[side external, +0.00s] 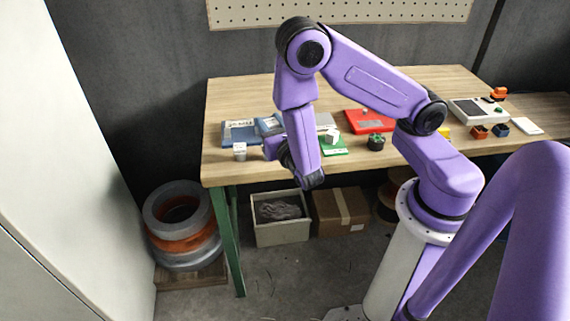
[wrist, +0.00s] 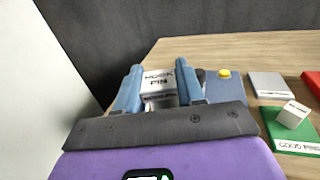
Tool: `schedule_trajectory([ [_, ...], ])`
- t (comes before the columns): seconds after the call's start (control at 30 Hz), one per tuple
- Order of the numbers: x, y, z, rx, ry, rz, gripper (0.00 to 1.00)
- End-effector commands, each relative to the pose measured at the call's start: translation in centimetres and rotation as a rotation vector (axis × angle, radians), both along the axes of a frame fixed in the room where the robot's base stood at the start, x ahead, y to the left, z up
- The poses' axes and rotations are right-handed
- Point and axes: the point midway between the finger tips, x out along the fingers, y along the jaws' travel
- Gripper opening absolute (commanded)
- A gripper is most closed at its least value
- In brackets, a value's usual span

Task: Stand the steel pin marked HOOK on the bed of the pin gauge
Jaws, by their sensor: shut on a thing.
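In the wrist view my gripper (wrist: 158,82) is shut on a pale block marked HOOK PIN (wrist: 158,84), held between its two blue fingers. In the side view a small white block (side external: 240,151) at the table's left front, left of my purple hand, appears to be this held pin. I cannot tell whether it touches the table. A blue panel with a yellow button (wrist: 225,82) lies right of the fingers in the wrist view. A blue lettered plate (side external: 238,133) lies behind the white block in the side view. No readable label shows which thing is the pin gauge.
A green GOOD PINS mat (wrist: 292,132) carries a white cube (wrist: 293,115). A grey plate (wrist: 268,85) lies behind it. A red tray (side external: 368,120), a dark green knobbed object (side external: 376,143) and a pale device (side external: 475,111) stand farther right. The table's left edge is close to the gripper.

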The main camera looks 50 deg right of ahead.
Motion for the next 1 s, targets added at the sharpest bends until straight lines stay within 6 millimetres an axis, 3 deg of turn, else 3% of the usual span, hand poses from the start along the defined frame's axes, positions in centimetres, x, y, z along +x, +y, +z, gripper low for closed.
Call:
schedule_trajectory([
  [0.17, -1.9, -0.3, 0.2, -0.003, 0.009, -0.023, 0.00],
  [0.7, -12.7, -4.0, 1.7, -0.005, 0.008, -0.180, 0.00],
  [1.0, -14.7, -5.0, 2.1, -0.001, -0.003, -0.213, 0.00],
])
